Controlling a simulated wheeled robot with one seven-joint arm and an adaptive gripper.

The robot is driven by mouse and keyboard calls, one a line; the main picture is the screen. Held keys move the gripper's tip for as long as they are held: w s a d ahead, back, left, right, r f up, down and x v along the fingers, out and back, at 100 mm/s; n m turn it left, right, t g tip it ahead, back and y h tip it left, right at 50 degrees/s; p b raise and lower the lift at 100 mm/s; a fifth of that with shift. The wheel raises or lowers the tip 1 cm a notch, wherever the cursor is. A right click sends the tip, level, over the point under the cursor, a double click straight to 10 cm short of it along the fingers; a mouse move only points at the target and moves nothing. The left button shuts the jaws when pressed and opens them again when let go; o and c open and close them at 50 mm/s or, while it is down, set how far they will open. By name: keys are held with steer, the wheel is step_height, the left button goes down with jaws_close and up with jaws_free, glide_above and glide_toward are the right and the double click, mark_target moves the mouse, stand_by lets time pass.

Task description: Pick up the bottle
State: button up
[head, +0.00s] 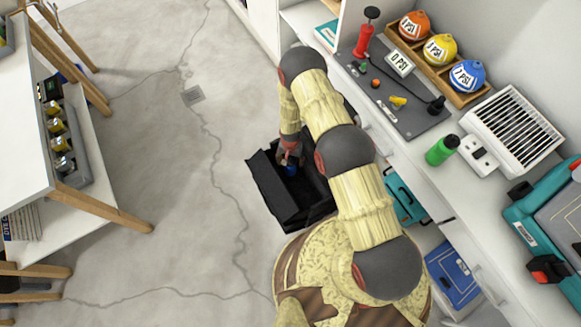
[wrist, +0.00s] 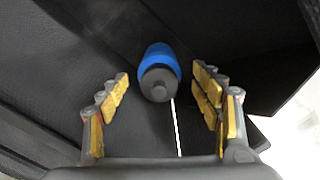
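A blue bottle (wrist: 159,56) with a dark grey cap is inside a black open case (head: 277,192). Its cap points toward the wrist camera. In the head view only a small blue part of the bottle (head: 291,170) shows below my gripper. My gripper (wrist: 160,77) is open, with its yellow-padded fingers apart on the left and right of the bottle in the wrist view. I see gaps between fingers and bottle on both sides. In the head view my gripper (head: 290,155) is down at the case. A green bottle (head: 442,150) stands on the counter at right.
The counter (head: 437,172) along the right holds a grey tool board (head: 398,92), a rack of coloured balls (head: 437,55), a white vented box (head: 511,134) and a teal machine (head: 545,225). A wooden-legged table (head: 105,208) stands at left. The floor between is clear.

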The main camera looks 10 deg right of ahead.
steer(key=shift+c, duration=1.2)
jaws_close()
